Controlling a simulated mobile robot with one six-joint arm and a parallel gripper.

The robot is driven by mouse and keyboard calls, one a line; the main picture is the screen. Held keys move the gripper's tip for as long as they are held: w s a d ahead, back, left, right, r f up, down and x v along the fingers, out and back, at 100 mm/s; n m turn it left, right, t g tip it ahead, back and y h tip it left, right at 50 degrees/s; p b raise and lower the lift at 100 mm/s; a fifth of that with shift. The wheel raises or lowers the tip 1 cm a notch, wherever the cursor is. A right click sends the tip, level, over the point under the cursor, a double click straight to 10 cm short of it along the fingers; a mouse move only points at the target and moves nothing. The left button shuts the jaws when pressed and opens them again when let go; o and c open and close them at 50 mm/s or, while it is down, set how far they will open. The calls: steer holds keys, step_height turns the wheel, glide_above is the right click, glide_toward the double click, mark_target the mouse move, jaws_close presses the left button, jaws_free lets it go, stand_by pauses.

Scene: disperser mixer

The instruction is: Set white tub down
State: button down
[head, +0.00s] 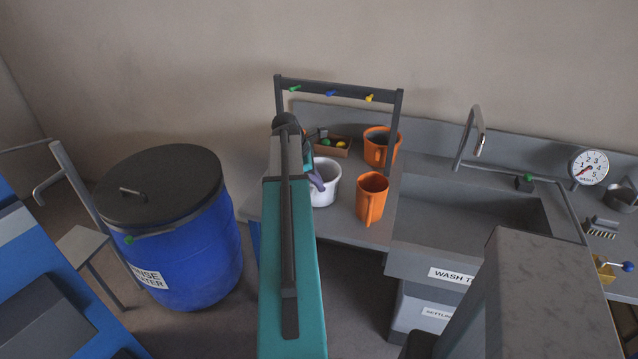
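The white tub (327,190) is upright on the grey bench, or very close above it; I cannot tell whether its base touches. Its left side is hidden behind my teal arm. My gripper (312,160) is at the tub's left rim, mostly hidden by the arm. A purple-grey piece (316,181) shows at the tub's left edge; I cannot tell whether it belongs to the gripper or the tub. The fingertips are not clear, so their opening and hold on the tub cannot be told.
Two orange jugs, one in front (371,198) and one behind (381,147), stand right of the tub. A small box of coloured items (331,147) lies behind it. A dark frame (337,86) rises over the bench. The sink (470,210) is right; a blue barrel (190,250) is left.

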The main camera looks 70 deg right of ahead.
steer(key=shift+f, duration=0.3)
steer(key=c, duration=2)
jaws_free()
steer(key=shift+r, duration=0.2)
steer(key=shift+b+v, duration=1)
steer(key=shift+v, duration=4.95)
